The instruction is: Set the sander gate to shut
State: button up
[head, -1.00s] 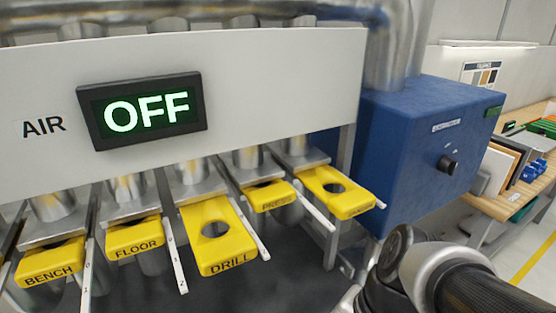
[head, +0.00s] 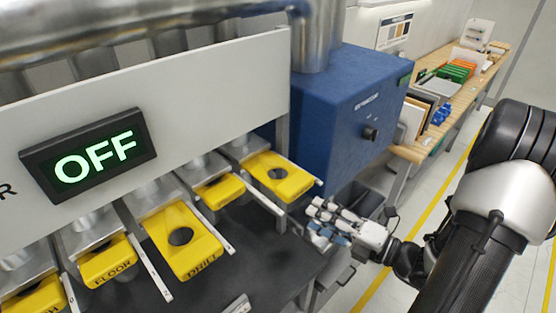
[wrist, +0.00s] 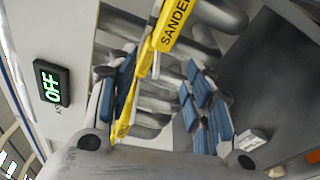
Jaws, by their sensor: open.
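The sander gate (head: 278,178) is the rightmost yellow slide plate in the head view, with a round hole showing. It sticks out about as far as the drill gate and further than the press gate beside it. Its "SANDER" label shows at the top of the wrist view (wrist: 172,28). My gripper (head: 318,220) is open and empty, to the right of and a little below the gate's front end, apart from it in the head view. Its blue-padded fingers show in the wrist view (wrist: 162,95).
The drill gate (head: 183,240), press gate (head: 220,190) and floor gate (head: 107,263) stand to the left, with pale rails between. A blue extractor box (head: 345,110) stands behind my gripper. The display (head: 90,155) reads OFF. A wooden bench (head: 460,100) is at the far right.

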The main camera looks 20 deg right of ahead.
jog(key=d+m+t+h, duration=0.2)
jog(key=d+m+h, duration=0.1)
jog(key=d+m, duration=0.1)
send_near(285, 177)
jog(key=x, duration=1)
jog(key=shift+f, duration=0.3)
jog(key=shift+c, duration=0.3)
grip_shut()
